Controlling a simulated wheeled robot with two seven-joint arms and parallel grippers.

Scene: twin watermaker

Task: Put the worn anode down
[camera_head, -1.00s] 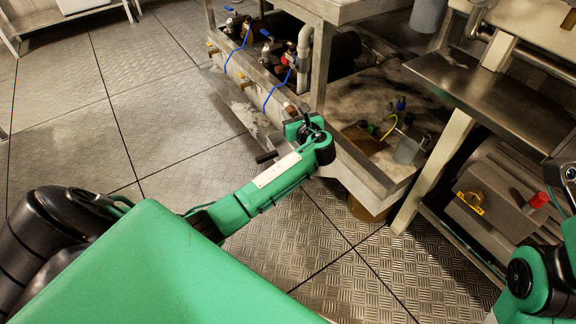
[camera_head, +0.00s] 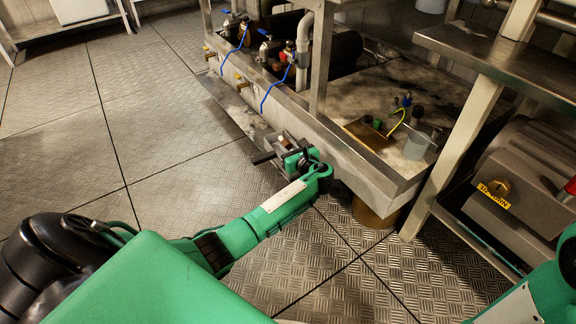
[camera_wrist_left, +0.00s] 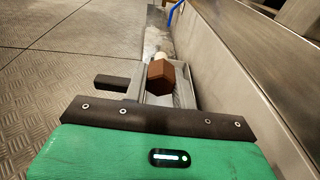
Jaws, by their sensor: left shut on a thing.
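My left gripper (camera_head: 281,147) is low beside the outer wall of the metal skid (camera_head: 335,150). In the left wrist view its fingers (camera_wrist_left: 158,92) are closed around the worn anode (camera_wrist_left: 161,73). The anode shows a brown, hexagonal head toward the camera and a pale part beyond it. The fingers hide much of its body. In the head view only a small brown bit of the anode (camera_head: 282,139) shows between the fingers. I cannot tell whether it touches anything below. My right gripper is out of view; only part of that arm shows at the lower right.
A stained grey strip (camera_head: 226,103) lies on the floor along the skid wall. Valves with blue hoses (camera_head: 272,88) stand inside the skid. A brass cylinder (camera_head: 373,213) is under its near corner. A metal shelf (camera_head: 500,62) stands right.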

